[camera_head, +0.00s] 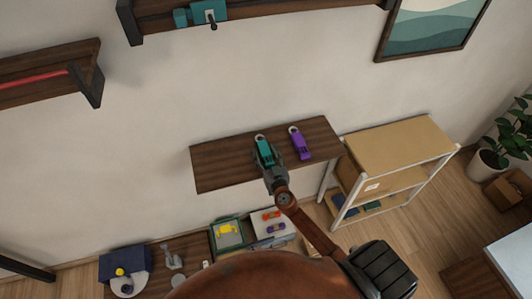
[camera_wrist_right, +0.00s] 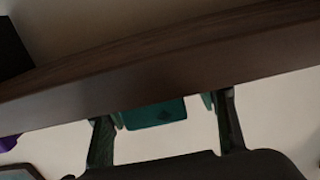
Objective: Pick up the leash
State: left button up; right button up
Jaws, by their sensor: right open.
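On the wooden wall shelf (camera_head: 222,163) lie a teal strap-like item (camera_head: 263,143) with a pale ring and a purple item (camera_head: 301,146) with a similar ring to its right. I cannot tell for sure which is the leash. My right gripper (camera_head: 266,157) is at the teal item's near end and hides part of it. In the right wrist view the teal piece (camera_wrist_right: 155,114) shows between the spread fingers (camera_wrist_right: 165,120), below the shelf edge (camera_wrist_right: 170,72). The purple item (camera_wrist_right: 8,142) shows at the left edge there. My left gripper is out of view.
A shelving unit (camera_head: 397,146) stands right of the shelf. Below are a toy-like yellow item (camera_head: 228,229) in a tray and a blue box (camera_head: 125,260). Another wall shelf (camera_head: 60,78) with a red strip (camera_head: 33,89) is at the left. The wall around the shelf is clear.

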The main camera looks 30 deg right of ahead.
jog(key=shift+x, duration=1.15)
jog(key=shift+d, duration=0.1)
jog(key=shift+c, duration=0.6)
jog(key=c, duration=1.3)
